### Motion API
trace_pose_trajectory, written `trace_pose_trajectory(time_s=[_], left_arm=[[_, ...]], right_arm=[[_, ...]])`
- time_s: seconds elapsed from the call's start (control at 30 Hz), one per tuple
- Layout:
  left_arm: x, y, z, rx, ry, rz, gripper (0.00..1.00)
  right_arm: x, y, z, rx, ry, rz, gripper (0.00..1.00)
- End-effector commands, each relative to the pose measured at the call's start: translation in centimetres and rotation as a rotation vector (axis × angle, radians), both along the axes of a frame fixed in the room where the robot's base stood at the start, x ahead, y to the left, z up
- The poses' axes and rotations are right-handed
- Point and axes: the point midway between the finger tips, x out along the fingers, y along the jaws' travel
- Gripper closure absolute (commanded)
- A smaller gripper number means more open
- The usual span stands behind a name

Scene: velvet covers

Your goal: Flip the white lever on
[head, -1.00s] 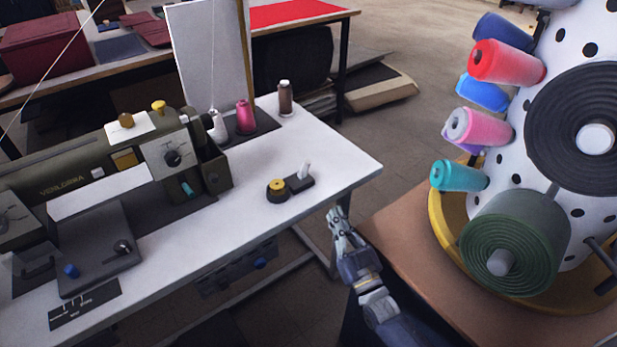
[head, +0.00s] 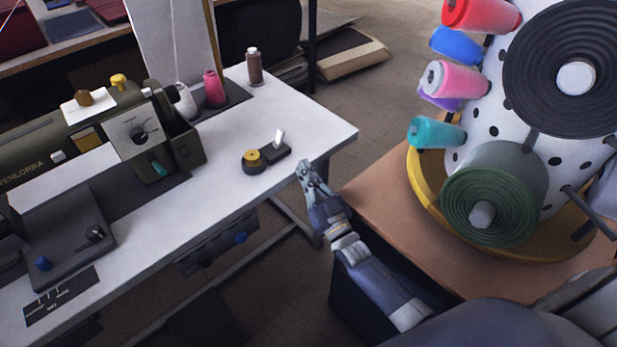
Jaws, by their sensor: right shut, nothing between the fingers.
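The white lever (head: 279,137) stands up from a small dark base (head: 276,151) on the white sewing table, near its right end. A yellow-topped dark round piece (head: 251,157) sits at the left end of the same base. My right gripper (head: 304,166) is shut and empty. It is just right of and nearer than the lever base, by the table's right edge, apart from the lever in the picture. My left gripper is not in view.
An olive sewing machine (head: 40,162) fills the table's left. Thread spools, pink (head: 214,88) and brown (head: 254,66), stand behind the lever. At right, a rack of coloured spools (head: 555,160) stands on a brown table (head: 385,215). The white tabletop (head: 215,190) around the lever is clear.

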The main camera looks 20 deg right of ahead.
Motion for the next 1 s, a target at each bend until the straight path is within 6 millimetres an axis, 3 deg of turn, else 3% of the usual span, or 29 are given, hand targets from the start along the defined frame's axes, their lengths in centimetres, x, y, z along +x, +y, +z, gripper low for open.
trace_pose_trajectory(time_s=[0.2,0.43,0.63,1.0], left_arm=[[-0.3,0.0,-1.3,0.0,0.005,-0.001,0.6],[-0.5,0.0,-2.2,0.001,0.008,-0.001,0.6],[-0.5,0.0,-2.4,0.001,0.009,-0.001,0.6],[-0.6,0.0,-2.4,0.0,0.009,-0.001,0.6]], right_arm=[[4.6,0.6,1.5,0.0,-0.003,0.0,1.0],[7.8,1.1,2.7,0.0,-0.002,0.001,1.0],[8.9,1.3,3.1,0.0,0.001,0.001,1.0],[8.9,1.3,3.2,0.0,0.002,0.0,1.0]])
